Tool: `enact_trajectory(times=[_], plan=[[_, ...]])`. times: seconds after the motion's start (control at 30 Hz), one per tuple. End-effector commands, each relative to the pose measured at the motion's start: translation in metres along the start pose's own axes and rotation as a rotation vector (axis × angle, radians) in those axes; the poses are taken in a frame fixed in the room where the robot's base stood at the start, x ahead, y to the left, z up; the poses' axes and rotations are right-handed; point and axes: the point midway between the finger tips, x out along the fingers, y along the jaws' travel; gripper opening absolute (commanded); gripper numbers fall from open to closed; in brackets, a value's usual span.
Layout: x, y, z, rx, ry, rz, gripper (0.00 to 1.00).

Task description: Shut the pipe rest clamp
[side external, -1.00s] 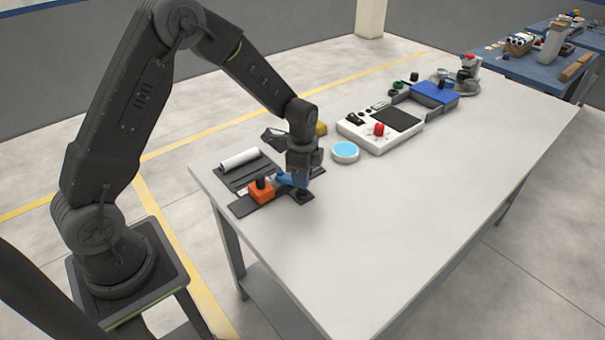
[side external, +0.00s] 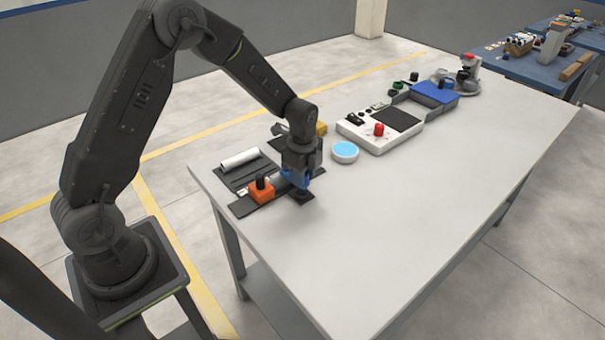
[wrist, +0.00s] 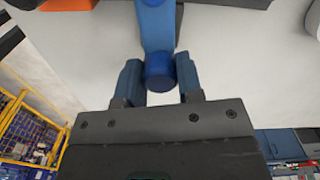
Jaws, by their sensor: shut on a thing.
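The pipe rest clamp shows in the side view as an orange block (side external: 261,192) with a black knob on a dark base strip at the near left of the table. Its blue lever (wrist: 155,25) runs down from the top of the wrist view to a rounded blue end. My gripper (wrist: 159,80) has a blue finger on each side of that end and is shut on it. In the side view, my gripper (side external: 297,180) is low over the right part of the dark strip and hides much of the lever.
A white pipe (side external: 239,159) lies on a dark rest behind the clamp. A round dish with a light blue top (side external: 345,152) and a white board with a red knob (side external: 379,129) stand farther right. The table's front right is clear.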

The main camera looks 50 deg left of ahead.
Motion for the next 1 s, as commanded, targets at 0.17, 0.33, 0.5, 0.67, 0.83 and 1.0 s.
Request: enact_trajectory(times=[0.17,0.33,0.5,0.67,0.83,1.0], plan=[[0.0019,0.0010,-0.0003,0.023,-0.001,0.003,0.00],[0.0019,0.0010,-0.0003,0.035,-0.001,0.003,0.00],[0.0020,0.0011,-0.0002,0.043,-0.001,0.004,0.00],[0.0020,0.0011,-0.0002,0.046,-0.001,0.004,0.00],[0.0021,0.0012,-0.0001,0.048,-0.001,0.004,0.00],[0.0021,0.0013,-0.0001,0.048,-0.001,0.004,0.00]])
